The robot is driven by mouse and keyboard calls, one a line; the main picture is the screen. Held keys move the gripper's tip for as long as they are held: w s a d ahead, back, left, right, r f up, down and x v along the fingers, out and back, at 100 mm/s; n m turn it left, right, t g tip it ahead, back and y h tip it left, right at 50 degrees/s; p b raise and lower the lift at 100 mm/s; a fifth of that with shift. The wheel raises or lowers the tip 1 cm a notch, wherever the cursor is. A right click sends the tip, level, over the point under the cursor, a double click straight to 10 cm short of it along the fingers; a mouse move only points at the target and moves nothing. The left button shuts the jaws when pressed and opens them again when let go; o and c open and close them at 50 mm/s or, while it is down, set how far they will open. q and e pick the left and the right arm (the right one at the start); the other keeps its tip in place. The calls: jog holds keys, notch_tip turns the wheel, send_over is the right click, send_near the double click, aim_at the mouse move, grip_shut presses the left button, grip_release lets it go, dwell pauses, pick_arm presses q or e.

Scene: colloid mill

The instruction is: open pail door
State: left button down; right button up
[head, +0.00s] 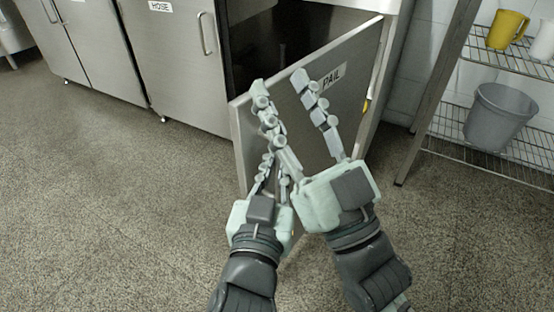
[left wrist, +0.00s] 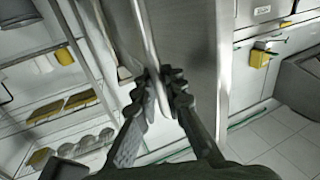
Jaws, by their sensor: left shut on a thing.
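The pail door (head: 350,60) is a grey metal panel with a "PAIL" label and stands swung partly open, with a dark cabinet interior behind it. In the left wrist view the door edge (left wrist: 150,40) runs down between the fingers of my left gripper (left wrist: 163,80). My left gripper also shows in the head view (head: 272,165), low in front of the door and partly covered by the right fingers; it is shut on the door. My right gripper (head: 280,82) is open, its fingers spread in front of the door's upper part, with nothing between them. Contact with the door is unclear.
A cabinet with a "HOSE" door (head: 175,70) stands to the left. A wire rack (head: 500,155) on the right holds a grey pail (head: 498,117) and a yellow jug (head: 507,29). The speckled floor (head: 110,210) at left is clear.

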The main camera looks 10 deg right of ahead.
pick_arm(q)
jog(key=shift+d, duration=0.15)
jog(key=c, duration=1.6)
grip_release()
